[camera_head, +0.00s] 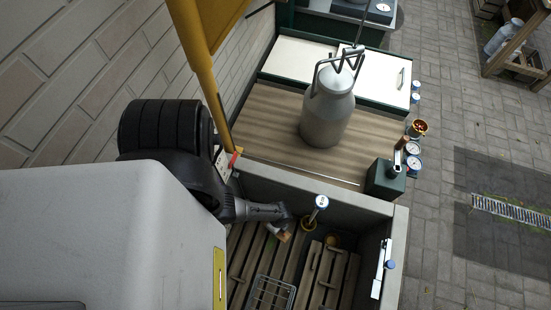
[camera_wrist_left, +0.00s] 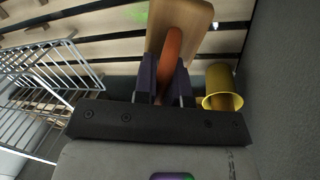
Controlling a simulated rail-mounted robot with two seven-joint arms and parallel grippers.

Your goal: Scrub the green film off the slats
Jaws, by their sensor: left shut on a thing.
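My left gripper (camera_head: 284,228) reaches down into the grey stone basin (camera_head: 399,250). In the left wrist view, my left gripper (camera_wrist_left: 168,90) is shut on the orange-brown handle (camera_wrist_left: 171,55) of a wooden-backed tool (camera_wrist_left: 181,20), which looks like a brush. The tool is over the wooden slats (camera_wrist_left: 60,33); I cannot tell whether it touches them, and its underside is hidden. A patch of green film (camera_wrist_left: 137,13) shows on the slats beside the tool. The slats (camera_head: 318,276) run along the basin floor in the head view. My right gripper is not in view.
A wire rack (camera_head: 270,293) stands on the slats, left of the tool in the wrist view. A yellow cup (camera_wrist_left: 222,86) is close to the gripper's right. A metal churn (camera_head: 328,110) stands on the wooden top behind the basin. A green box (camera_head: 384,179) sits at the corner.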

